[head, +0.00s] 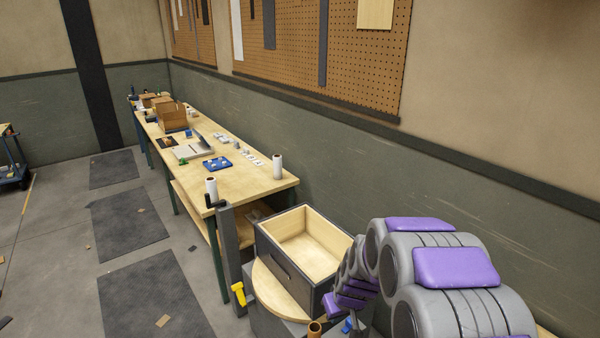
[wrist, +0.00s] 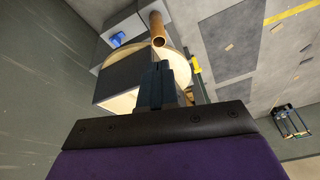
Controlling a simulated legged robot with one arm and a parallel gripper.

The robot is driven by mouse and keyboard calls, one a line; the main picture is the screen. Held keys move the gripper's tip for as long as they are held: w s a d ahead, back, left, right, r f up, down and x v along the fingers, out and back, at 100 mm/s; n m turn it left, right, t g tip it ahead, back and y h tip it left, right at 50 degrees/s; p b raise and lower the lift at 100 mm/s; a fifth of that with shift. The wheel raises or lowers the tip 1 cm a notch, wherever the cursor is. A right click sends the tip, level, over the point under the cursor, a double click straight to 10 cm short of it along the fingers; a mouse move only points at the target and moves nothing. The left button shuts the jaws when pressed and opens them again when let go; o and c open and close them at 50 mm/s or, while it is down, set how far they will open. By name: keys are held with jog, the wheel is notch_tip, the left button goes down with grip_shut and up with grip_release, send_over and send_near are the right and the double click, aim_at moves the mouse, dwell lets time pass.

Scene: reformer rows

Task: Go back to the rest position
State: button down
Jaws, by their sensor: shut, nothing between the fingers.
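My gripper (wrist: 163,72) shows in the wrist view as dark fingers pressed together, with nothing between them. Behind the fingers in that picture are a dark box (wrist: 128,70), a round wooden top (wrist: 177,62) and a copper-coloured tube (wrist: 157,30). I cannot tell how far the fingertips are from them. In the head view my grey and purple arm fills the lower right, folded beside the open box (head: 283,262). My fingers cannot be made out clearly there.
The box stands on the round wooden top (head: 272,292), beside a dark post with a yellow handle (head: 239,293). A long workbench (head: 255,182) with several items runs along the wall. Floor mats (head: 130,220) lie left, with mostly clear floor. A blue cart (head: 12,165) stands far left.

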jog(key=s+d+r+m+g, duration=0.1)
jog(key=s+r, duration=0.3)
jog(key=s, duration=0.8)
jog(key=s+d+r+m+g+h, duration=0.1)
jog(key=s+r, duration=0.4)
jog(key=s, duration=0.7)
jog(key=s+d+r+m+g, duration=0.1)
jog(key=s+r, duration=0.4)
jog(key=s, duration=0.7)
jog(key=shift+s+d+r+m+g+b, duration=0.2)
jog(key=shift+s+d+m+g+b, duration=0.15)
jog(key=shift+d+g, duration=0.5)
